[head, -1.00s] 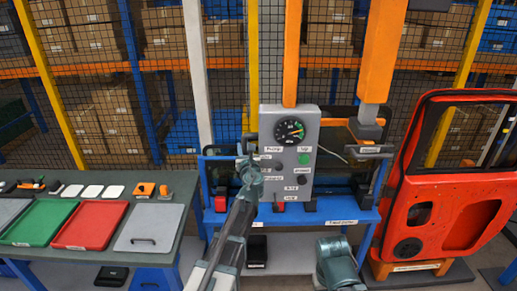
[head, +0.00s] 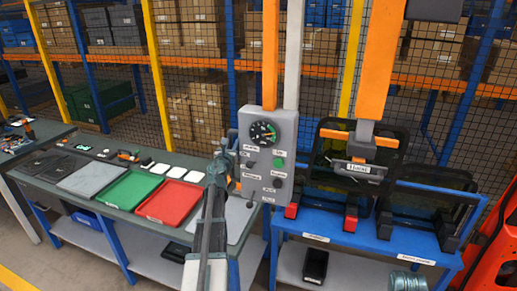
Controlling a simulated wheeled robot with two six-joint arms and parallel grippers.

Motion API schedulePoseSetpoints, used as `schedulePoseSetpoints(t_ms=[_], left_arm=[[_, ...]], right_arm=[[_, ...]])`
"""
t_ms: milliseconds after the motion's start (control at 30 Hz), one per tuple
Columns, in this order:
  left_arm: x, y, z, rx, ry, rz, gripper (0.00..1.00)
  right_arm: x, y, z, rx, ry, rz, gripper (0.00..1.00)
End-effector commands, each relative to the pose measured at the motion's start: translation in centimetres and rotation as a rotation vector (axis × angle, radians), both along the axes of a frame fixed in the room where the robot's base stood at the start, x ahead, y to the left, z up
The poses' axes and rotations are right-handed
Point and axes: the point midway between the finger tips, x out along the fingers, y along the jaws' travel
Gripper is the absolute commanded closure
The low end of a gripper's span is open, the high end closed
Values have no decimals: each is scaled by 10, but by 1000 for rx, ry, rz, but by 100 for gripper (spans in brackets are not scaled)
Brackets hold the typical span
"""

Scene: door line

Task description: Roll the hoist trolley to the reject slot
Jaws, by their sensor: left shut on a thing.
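The hoist hangs in the head view as a thick orange column (head: 381,60) with a grey and orange head (head: 362,140) at its lower end. A grey control box (head: 268,155) with a gauge, a green button and dark knobs hangs left of it from a thin orange post. My left gripper (head: 220,168) is shut at the box's left edge; its fingers hide the held part. A black window frame (head: 398,168) stands behind the hoist head; I cannot tell whether they are joined. No slot can be told as the reject slot. My right gripper is out of view.
A blue rack (head: 375,230) with labelled slots stands below the hoist and holds another dark frame (head: 440,205). A bench (head: 120,215) with green (head: 128,190) and red trays (head: 170,202) stands left. A red door (head: 497,250) is at the right edge. Mesh fencing is behind.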

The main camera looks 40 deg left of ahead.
Motion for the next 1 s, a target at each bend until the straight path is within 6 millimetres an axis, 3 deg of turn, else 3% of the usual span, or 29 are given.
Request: schedulePoseSetpoints(t_ms=[33, 100, 400, 633, 1000], left_arm=[[-4, 22, 1, -1, -1, 10, 100], [-9, 39, 1, -1, -1, 8, 100], [-24, 87, 0, 0, 0, -6, 100], [-28, 102, 0, 0, 0, -8, 100], [-29, 107, 0, 0, 0, -2, 100]], right_arm=[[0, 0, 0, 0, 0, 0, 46], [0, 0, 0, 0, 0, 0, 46], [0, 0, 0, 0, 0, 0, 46], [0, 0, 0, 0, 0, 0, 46], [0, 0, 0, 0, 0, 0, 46]])
